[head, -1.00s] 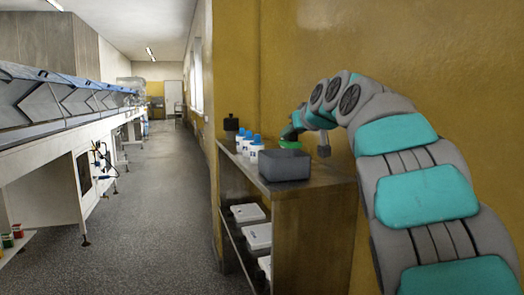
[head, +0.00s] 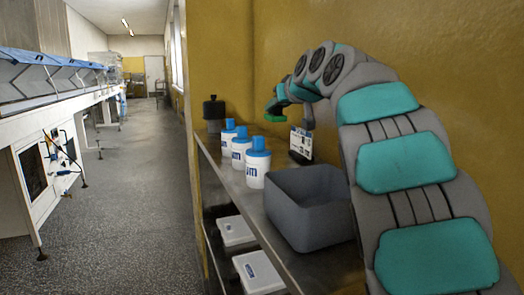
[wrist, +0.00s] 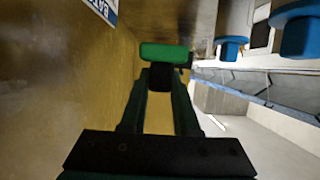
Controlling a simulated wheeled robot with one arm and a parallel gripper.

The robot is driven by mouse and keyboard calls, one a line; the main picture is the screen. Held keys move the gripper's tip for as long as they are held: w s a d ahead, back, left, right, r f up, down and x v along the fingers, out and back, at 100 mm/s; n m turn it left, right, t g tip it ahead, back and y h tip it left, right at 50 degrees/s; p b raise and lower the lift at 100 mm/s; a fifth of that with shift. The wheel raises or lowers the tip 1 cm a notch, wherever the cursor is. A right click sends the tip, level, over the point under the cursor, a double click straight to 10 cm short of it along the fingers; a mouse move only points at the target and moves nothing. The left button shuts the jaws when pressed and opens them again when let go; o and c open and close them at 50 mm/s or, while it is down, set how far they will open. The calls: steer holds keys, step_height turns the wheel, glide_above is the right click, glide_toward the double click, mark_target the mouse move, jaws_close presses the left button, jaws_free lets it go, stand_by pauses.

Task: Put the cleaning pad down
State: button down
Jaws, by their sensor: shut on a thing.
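The cleaning pad appears as a green block at the end of my gripper in the head view (head: 275,118). In the wrist view the green pad (wrist: 164,52) sits at the tips of my gripper (wrist: 160,78), which is shut on its dark part. My gripper (head: 272,106) is beyond the grey bin and behind the bottles, near the yellow wall. The pad looks held above the shelf top, though its exact height cannot be told.
A shelf unit (head: 290,262) stands against the wall. On it are an open grey bin (head: 311,209), three blue-capped white bottles (head: 241,152), a dark lidded pot (head: 214,112) and a small sign (head: 300,146). White boxes (head: 257,272) lie below. The aisle on the left is clear.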

mark_target(275, 156)
steer(key=shift+w+f, duration=0.15)
steer(key=shift+f, duration=0.1)
steer(key=shift+f+b, duration=0.45)
steer(key=shift+f, duration=4.25)
steer(key=shift+f, duration=0.2)
steer(key=c, duration=0.7)
jaws_free()
steer(key=shift+r, duration=0.1)
steer(key=shift+o, duration=0.2)
steer(key=shift+r, duration=0.1)
